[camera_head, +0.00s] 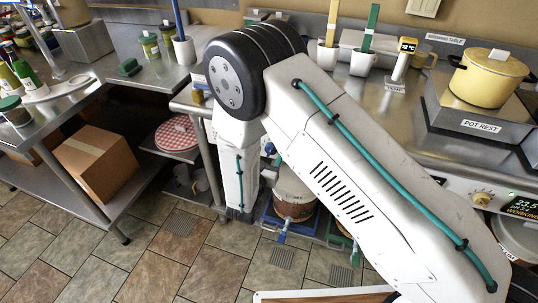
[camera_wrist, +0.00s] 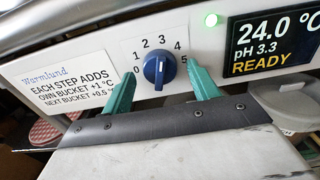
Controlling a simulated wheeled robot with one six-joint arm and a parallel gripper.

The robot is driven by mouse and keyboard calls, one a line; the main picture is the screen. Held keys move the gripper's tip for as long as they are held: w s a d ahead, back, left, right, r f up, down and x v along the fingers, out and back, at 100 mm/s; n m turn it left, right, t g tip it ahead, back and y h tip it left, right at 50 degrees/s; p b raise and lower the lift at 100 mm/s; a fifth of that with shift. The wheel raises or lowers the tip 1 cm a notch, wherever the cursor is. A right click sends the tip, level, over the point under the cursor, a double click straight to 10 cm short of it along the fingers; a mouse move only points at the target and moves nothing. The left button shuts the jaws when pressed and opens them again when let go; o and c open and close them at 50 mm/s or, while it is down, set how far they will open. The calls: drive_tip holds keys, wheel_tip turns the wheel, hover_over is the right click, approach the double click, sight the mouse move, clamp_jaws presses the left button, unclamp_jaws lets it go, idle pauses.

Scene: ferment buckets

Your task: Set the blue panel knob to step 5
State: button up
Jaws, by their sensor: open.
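The blue knob (camera_wrist: 160,68) sits on a white panel (camera_wrist: 115,62) in the wrist view, inside a printed scale from 0 to 5. A white mark on the knob runs roughly upright; I cannot tell exactly which step it marks. My gripper (camera_wrist: 161,73) is open, its teal fingers on the left and right of the knob, with visible gaps on both sides. The head view does not show the blue knob or my fingertips.
In the head view, another panel at right has a yellow knob (camera_head: 481,200) and a display (camera_head: 522,206) reading WORKING. A yellow pot (camera_head: 487,80) stands on the pot rest. A bucket (camera_head: 294,195) stands low behind my arm. A cardboard box (camera_head: 98,168) sits on the left shelf.

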drive_tip(key=shift+w+d, duration=0.1)
drive_tip(key=shift+w, duration=0.1)
drive_tip(key=shift+c, duration=0.3)
drive_tip(key=c, duration=0.9)
